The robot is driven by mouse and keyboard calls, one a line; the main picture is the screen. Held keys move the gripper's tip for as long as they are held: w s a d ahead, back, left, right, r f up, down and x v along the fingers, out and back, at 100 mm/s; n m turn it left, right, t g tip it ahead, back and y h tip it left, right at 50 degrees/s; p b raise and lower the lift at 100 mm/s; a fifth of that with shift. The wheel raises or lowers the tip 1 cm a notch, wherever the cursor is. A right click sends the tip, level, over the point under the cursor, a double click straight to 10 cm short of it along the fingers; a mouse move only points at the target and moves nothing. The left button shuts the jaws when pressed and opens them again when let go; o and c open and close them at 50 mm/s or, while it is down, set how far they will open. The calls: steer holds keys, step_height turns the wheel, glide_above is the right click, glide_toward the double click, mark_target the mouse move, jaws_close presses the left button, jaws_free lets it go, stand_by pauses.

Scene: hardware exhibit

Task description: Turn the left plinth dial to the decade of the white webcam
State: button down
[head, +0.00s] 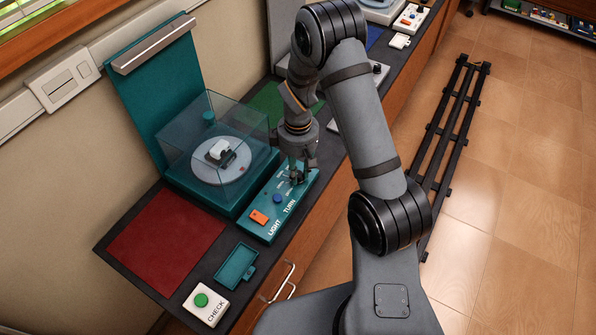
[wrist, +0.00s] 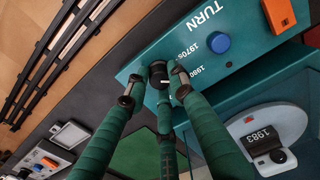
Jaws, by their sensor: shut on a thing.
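The left plinth is teal, with a control strip (head: 268,222) at its front. A black dial (wrist: 159,74) with a pale mark sits on the strip near the printed labels "1970s" and "1980", the latter partly covered. My gripper (wrist: 160,82) is shut on this dial, its fingers at both sides; in the head view my gripper (head: 297,176) comes down on the strip's far end and hides the dial. Under a clear cover, a small white-and-black object (head: 220,152), seemingly the webcam, stands on a round pale turntable (head: 208,176). In the wrist view a tag (wrist: 263,138) there reads "1983".
The strip also has an orange LIGHT switch (head: 259,216) and a blue TURN button (head: 277,199). A red mat (head: 166,242), a small teal tray (head: 236,265) and a CHECK box with a green button (head: 201,300) lie nearer. The clear cover (head: 226,118) stands close beside my gripper.

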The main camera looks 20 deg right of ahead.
mark_target(298, 174)
stand_by(0.4)
steer(key=c, duration=1.5)
jaws_free()
step_height(298, 174, up, 12)
step_height(298, 174, down, 12)
steer(key=shift+f, duration=0.1)
